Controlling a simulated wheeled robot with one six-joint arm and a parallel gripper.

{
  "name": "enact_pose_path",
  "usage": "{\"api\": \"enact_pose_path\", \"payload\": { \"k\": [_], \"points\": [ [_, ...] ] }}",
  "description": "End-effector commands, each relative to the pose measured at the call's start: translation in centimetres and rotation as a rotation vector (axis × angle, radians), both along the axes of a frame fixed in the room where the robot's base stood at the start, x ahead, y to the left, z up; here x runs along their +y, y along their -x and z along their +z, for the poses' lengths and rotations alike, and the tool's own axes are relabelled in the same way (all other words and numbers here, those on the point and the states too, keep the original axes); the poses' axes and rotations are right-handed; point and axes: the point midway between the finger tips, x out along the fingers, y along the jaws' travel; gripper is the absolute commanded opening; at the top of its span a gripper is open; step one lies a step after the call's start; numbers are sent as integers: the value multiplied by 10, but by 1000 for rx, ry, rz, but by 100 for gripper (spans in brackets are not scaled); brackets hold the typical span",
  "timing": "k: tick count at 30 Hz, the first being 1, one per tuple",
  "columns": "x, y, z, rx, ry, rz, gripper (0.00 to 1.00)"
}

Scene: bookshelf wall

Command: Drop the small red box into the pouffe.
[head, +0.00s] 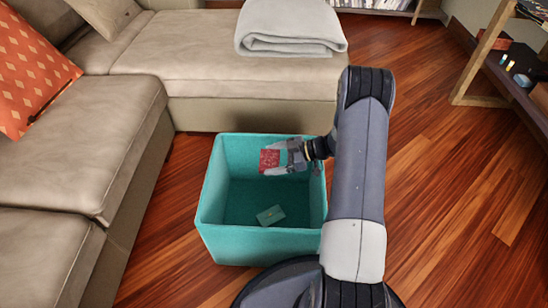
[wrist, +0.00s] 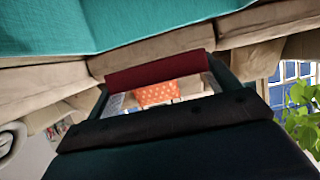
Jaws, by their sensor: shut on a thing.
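The small red box (head: 269,160) is held between the fingertips of my gripper (head: 282,158). In the head view it is over the inside of the open teal pouffe (head: 211,205), toward its far side, and appears apart from its floor. The red box also shows in the wrist view (wrist: 160,69) as a dark red bar between the two fingers. My gripper comes in from the right, over the pouffe's right rim, and is shut on the red box. A small teal-green box (head: 271,215) lies on the pouffe's floor near the front.
A beige sofa (head: 70,155) stands on the left and behind the pouffe. A folded grey blanket (head: 290,28) lies on its chaise. A wooden shelf (head: 490,60) stands at the far right. The wooden floor (head: 450,200) to the right is clear.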

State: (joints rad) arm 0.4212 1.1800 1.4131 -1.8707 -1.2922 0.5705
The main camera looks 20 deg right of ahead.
Motion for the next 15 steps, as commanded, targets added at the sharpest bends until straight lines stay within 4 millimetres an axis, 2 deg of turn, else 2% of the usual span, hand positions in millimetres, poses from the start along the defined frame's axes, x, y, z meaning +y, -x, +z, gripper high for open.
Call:
{"api": "enact_pose_path", "payload": {
  "k": [1,3,12,13,15],
  "points": [
    [0,0,-9,0,0,0,59],
    [0,0,-13,0,0,0,59],
    [0,0,-13,-1,0,0,59],
    [0,0,-13,-1,0,0,85],
    [0,0,-13,-1,0,0,91]
  ]
}}
